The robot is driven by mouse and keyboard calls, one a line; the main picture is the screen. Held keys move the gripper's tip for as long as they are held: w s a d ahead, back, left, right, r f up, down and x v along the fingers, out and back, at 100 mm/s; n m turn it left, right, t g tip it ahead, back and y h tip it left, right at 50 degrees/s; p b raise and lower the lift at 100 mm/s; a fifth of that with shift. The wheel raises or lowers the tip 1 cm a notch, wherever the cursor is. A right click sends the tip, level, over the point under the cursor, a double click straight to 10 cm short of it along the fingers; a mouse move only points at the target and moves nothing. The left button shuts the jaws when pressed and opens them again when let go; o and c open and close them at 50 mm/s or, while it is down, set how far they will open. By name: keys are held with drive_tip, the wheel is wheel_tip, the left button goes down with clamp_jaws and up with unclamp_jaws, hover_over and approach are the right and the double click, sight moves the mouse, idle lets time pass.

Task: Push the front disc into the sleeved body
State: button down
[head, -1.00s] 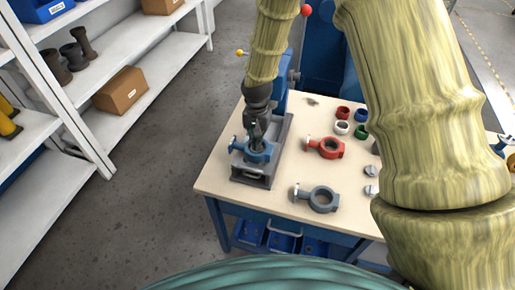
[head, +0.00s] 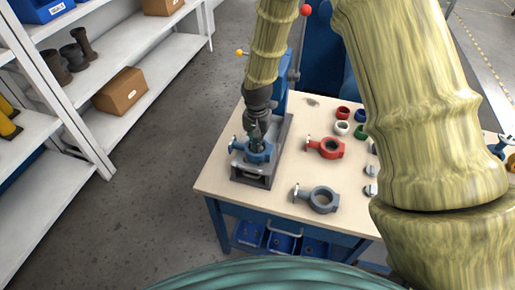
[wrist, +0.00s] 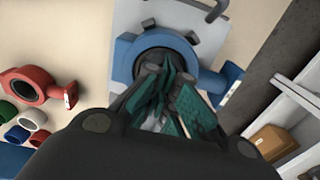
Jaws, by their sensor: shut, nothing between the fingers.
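The blue valve body (head: 262,157) sits in the grey fixture (head: 287,140) on the workbench. In the wrist view, the blue body (wrist: 127,62) has a dark sleeve (wrist: 152,58) lining its bore. My gripper (head: 257,146) is shut and points down into the bore; its fingertips (wrist: 166,68) cover most of the opening. I cannot see a disc inside, as the fingers hide it. Two grey discs lie on the right of the bench, a nearer one (head: 371,190) and a farther one (head: 371,170), partly beside my arm.
A red valve body (head: 326,148) and a grey one (head: 321,200) lie right of the fixture. Red, white and green rings (head: 342,127) lie behind them. White shelves (head: 95,120) stand at the left across open floor. My large arm link covers the bench's right side.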

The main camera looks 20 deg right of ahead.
drive_tip(key=shift+s+f+b, duration=0.35)
drive_tip(key=shift+s+f, duration=0.15)
drive_tip(key=shift+f, duration=0.35)
idle(0.6)
drive_tip(key=shift+r, duration=0.1)
drive_tip(key=shift+w+r+p, duration=0.2)
drive_tip(key=shift+r+p, duration=0.4)
drive_tip(key=shift+r, duration=0.15)
drive_tip(key=shift+w+r+p, duration=0.15)
drive_tip(key=shift+r+p, duration=0.45)
drive_tip(key=shift+r, duration=0.1)
drive_tip(key=shift+w+r+p, duration=0.15)
drive_tip(key=shift+r+p, duration=1.65)
drive_tip(key=shift+r, duration=0.9)
